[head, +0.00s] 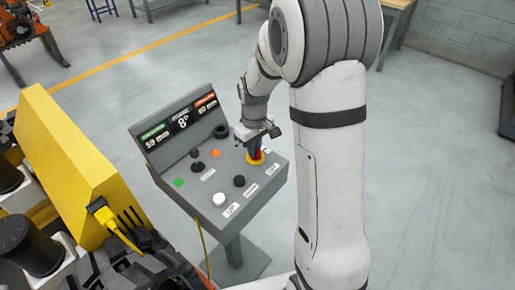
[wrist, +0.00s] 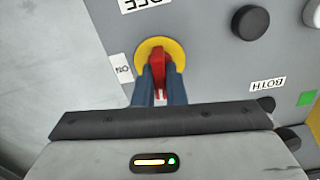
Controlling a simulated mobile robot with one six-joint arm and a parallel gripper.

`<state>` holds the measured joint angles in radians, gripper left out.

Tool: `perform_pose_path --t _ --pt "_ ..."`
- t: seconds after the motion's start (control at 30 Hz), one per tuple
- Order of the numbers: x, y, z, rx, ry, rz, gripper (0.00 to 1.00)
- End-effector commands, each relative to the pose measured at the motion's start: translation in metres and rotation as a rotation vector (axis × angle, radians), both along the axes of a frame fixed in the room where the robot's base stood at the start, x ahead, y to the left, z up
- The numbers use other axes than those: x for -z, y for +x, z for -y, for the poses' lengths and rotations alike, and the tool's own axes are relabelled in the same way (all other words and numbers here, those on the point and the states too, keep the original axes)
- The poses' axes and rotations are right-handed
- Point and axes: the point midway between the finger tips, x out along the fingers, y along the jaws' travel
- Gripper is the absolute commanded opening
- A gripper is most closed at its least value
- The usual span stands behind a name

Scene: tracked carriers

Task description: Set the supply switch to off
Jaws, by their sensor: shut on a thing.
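The supply switch is a red handle (wrist: 159,60) on a round yellow plate (wrist: 176,48), set in the sloping grey panel of a control console (head: 222,168). In the head view the yellow plate (head: 256,161) is near the panel's right edge. My gripper (wrist: 158,88) is shut on the red handle, with its blue fingers on either side of it. The handle stands roughly up and down in the wrist view. A small white label (wrist: 121,68), which seems to read ON, is left of the plate there. The fingers hide part of the handle.
Black knobs (wrist: 250,22), a green square (wrist: 306,98) and other labels lie around the switch. A white knob (head: 219,199) is at the panel's front. Lit displays (head: 181,121) top the console. A yellow machine (head: 62,165) stands close at left.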

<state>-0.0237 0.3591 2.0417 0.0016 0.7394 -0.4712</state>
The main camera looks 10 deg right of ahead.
Motion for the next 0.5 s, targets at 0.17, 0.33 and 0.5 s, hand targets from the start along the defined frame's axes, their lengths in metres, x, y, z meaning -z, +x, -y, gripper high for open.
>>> perform_pose_path --t 0.17,0.33,0.5 --pt "0.0042 -0.0042 0.0015 -0.079 -0.002 -0.014 0.0" --pt "0.0039 -0.0042 0.0018 -0.12 -0.002 -0.015 0.0" --pt "0.0036 -0.0042 0.0021 -0.136 -0.002 -0.015 0.0"
